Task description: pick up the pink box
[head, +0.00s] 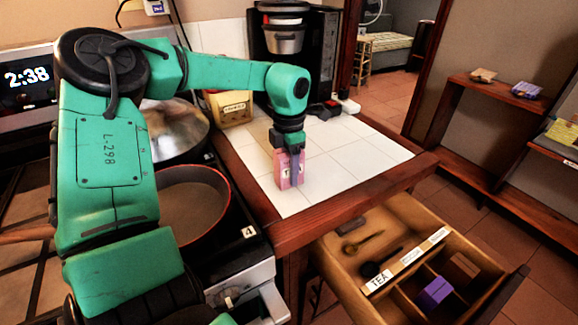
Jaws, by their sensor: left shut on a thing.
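The pink box (284,174) is a small upright box at the left part of the white tiled counter (345,150). My left gripper (291,160) comes down from above and is shut on the box, with a dark finger across its front. I cannot tell whether the box's bottom touches the tiles or is slightly above them. My right gripper is not in view.
A coffee maker (325,50) and a yellow container (233,108) stand behind. A stove with a pan (190,205) and a domed metal lid (172,125) is on the left. An open drawer (405,240), holding a purple box (434,293), juts out below the counter.

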